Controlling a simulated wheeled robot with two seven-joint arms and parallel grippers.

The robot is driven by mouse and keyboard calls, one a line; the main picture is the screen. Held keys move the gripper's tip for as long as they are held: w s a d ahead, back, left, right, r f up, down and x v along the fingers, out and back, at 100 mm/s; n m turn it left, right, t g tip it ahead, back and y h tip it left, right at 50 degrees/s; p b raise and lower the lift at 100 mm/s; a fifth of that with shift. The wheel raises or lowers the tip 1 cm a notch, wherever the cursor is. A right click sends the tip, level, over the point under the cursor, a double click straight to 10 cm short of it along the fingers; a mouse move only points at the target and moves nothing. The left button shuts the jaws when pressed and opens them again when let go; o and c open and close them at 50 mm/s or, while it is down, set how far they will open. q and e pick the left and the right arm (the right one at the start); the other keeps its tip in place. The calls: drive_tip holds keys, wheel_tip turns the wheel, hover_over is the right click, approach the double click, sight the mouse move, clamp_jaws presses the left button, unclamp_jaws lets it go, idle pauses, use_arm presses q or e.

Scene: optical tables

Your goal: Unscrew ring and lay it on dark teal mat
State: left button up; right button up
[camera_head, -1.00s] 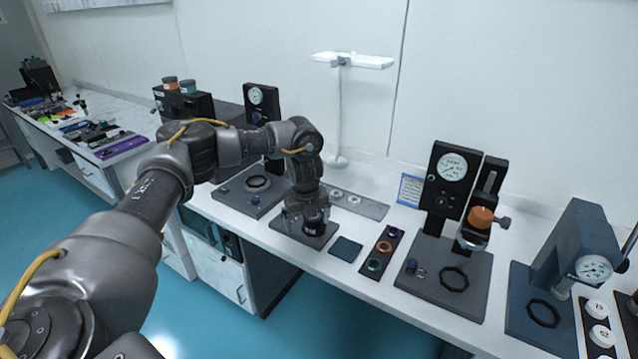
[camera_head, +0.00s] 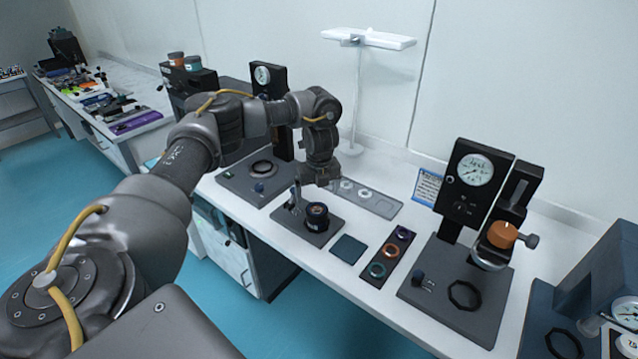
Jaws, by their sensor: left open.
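A short dark round fitting (camera_head: 317,218) stands upright on a dark grey base plate (camera_head: 318,238) near the table's front edge. A brownish round rim shows at its top. I cannot tell the ring to be unscrewed from the rest of the fitting. My left gripper (camera_head: 316,188) is open, just above and behind the fitting, with nothing visible between its fingers. The small dark teal mat (camera_head: 349,249) lies flat and bare just right of the base plate. My right gripper is not in view.
A black tray (camera_head: 402,242) with several coloured rings lies right of the mat. A gauge stand (camera_head: 464,200) with an orange knob (camera_head: 502,235) stands farther right. A grey strip (camera_head: 385,208) with pale rings lies behind. Another gauge stand (camera_head: 262,80) is behind my arm.

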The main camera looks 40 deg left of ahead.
sight(317, 209)
use_arm(q)
drive_tip(key=f, duration=0.1)
drive_tip(key=f+p, duration=0.1)
drive_tip(key=f, duration=0.3)
drive_tip(key=shift+w+a+f, duration=0.15)
drive_tip(key=shift+w+a, duration=0.05)
drive_tip(key=shift+a, duration=0.05)
drive_tip(key=shift+f, duration=0.55)
drive_tip(key=shift+a+f, duration=0.1)
drive_tip(key=shift+f, duration=0.05)
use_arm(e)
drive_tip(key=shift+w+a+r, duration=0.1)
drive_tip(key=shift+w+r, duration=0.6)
use_arm(q)
drive_tip(key=shift+c, duration=0.2)
